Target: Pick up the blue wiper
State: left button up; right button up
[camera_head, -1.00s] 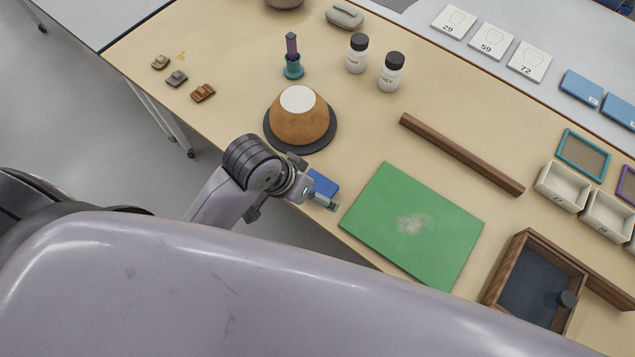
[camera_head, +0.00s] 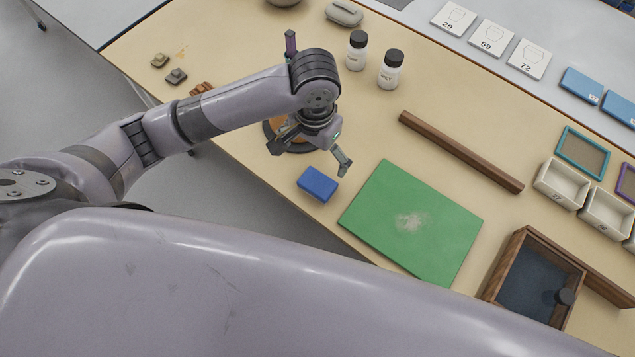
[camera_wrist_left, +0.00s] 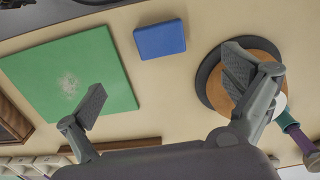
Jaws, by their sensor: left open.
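The blue wiper (camera_head: 317,184) is a small blue block lying flat on the tan table near its front edge, left of the green mat. It also shows whole in the left wrist view (camera_wrist_left: 160,39), at the top middle. My left gripper (camera_head: 309,158) is open and empty, held above the table just behind the wiper. In the left wrist view its two fingers (camera_wrist_left: 165,88) are spread wide, with the wiper beyond them and between them sideways. My right gripper is in neither view.
A green mat (camera_head: 412,222) with a pale powder patch lies right of the wiper. An orange-brown bowl on a dark disc (camera_wrist_left: 212,82) stands close behind my left gripper, mostly hidden in the head view.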

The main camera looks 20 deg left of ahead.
pick_arm(q)
send_over(317, 182)
jog(key=f, duration=0.9)
jog(key=shift+s+f, duration=0.25)
jog(key=shift+s, duration=0.05)
jog(key=shift+w+f+p, duration=0.15)
jog(key=shift+f+p, duration=0.2)
jog(key=shift+f, duration=1.1)
jog(key=shift+w+f+p, duration=0.1)
jog(key=shift+f+p, duration=0.2)
jog(key=shift+f, duration=1.1)
jog(key=shift+c, duration=0.4)
jog(key=c, duration=1.2)
jog(key=shift+r, duration=0.1)
notch_tip(317, 182, up, 20)
jog(key=shift+f, duration=0.1)
